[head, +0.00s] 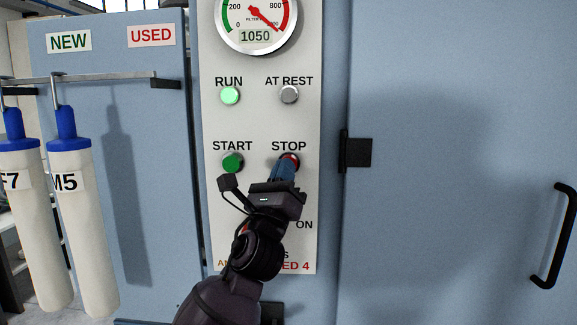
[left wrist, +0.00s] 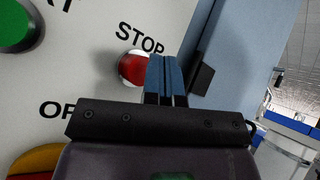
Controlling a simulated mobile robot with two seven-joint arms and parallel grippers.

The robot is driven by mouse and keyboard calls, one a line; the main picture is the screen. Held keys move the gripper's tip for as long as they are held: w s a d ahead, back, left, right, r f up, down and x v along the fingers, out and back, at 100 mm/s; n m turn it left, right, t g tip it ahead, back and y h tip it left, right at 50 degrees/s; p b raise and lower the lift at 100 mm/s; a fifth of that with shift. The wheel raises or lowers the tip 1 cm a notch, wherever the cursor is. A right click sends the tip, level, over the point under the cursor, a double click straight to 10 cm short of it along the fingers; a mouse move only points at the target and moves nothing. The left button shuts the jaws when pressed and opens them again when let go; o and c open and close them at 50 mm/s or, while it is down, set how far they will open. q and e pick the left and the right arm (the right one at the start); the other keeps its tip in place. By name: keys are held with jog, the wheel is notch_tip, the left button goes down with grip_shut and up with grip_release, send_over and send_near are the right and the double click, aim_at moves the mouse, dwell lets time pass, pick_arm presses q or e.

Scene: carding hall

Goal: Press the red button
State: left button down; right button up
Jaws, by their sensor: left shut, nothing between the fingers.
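The red button (head: 291,158) sits under the word STOP on the light control panel (head: 262,127). It also shows in the left wrist view (left wrist: 131,69), just left of my fingertips. My left gripper (head: 286,166) is shut and empty, its blue fingers pointing at the panel and covering much of the button in the head view. In the left wrist view the fingertips (left wrist: 164,62) overlap the button's right edge. I cannot tell whether they touch it. My right gripper is not in view.
A green START button (head: 233,162) is left of the red one. The RUN lamp (head: 230,96) is lit green; the AT REST lamp (head: 289,95) is grey. The gauge (head: 257,20) reads 1050. White filter sleeves (head: 85,230) hang at left. A black hinge (head: 357,151) is at right.

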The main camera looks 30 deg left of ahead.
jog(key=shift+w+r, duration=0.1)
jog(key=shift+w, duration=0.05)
pick_arm(q)
jog(key=shift+w+a, duration=0.25)
jog(key=shift+w, duration=0.15)
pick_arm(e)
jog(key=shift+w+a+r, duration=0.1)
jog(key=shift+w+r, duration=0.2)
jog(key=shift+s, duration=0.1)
pick_arm(q)
jog(key=shift+w, duration=0.1)
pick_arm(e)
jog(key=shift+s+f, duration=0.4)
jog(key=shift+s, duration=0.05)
